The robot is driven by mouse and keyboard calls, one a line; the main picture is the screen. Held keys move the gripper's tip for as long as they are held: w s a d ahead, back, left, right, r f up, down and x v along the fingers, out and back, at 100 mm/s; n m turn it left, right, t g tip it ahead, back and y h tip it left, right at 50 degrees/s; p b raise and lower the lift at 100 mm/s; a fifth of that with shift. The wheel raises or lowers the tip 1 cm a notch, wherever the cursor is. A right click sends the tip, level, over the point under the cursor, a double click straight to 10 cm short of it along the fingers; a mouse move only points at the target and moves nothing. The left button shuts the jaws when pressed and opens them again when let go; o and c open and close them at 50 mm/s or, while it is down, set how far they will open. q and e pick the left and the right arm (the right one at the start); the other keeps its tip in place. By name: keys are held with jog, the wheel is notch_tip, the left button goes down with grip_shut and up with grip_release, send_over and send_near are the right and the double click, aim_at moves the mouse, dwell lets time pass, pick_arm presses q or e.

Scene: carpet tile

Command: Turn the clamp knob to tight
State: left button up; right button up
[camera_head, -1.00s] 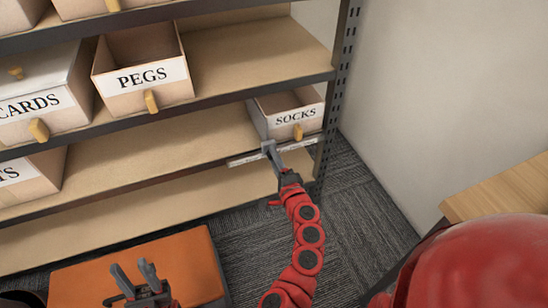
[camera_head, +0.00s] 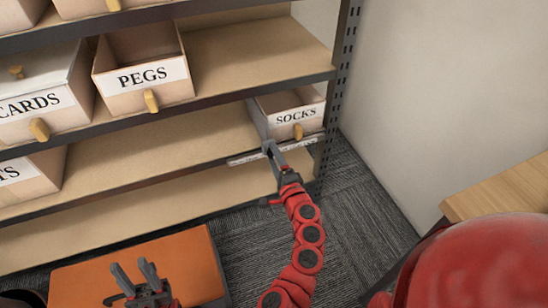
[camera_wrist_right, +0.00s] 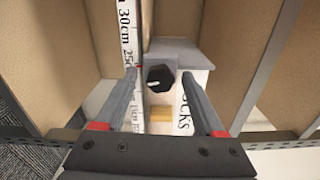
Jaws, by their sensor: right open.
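The clamp knob (camera_wrist_right: 161,77) is a black faceted knob with a small white mark on its face. It shows in the right wrist view in front of a grey block, beside a white measuring strip (camera_wrist_right: 129,38). My right gripper (camera_wrist_right: 161,84) is open, with one finger on each side of the knob; I cannot tell whether either touches it. In the head view my right gripper (camera_head: 270,148) is at the strip along the shelf edge, below the SOCKS bin, and the knob cannot be made out there. My left gripper (camera_head: 133,267) is open and empty at the lower left.
The SOCKS bin (camera_head: 297,117) stands just behind the strip. The PEGS bin (camera_head: 146,80) and CARDS box (camera_head: 40,103) stand on the shelf (camera_head: 235,60) above. An orange-topped piece (camera_head: 190,255) is below my left gripper. A wooden surface (camera_head: 505,190) is at the right.

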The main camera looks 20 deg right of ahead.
jog(key=shift+s, duration=0.1)
jog(key=s+p, duration=0.1)
jog(key=s, duration=1.6)
jog(key=shift+d, duration=0.3)
jog(key=shift+s+r, duration=0.1)
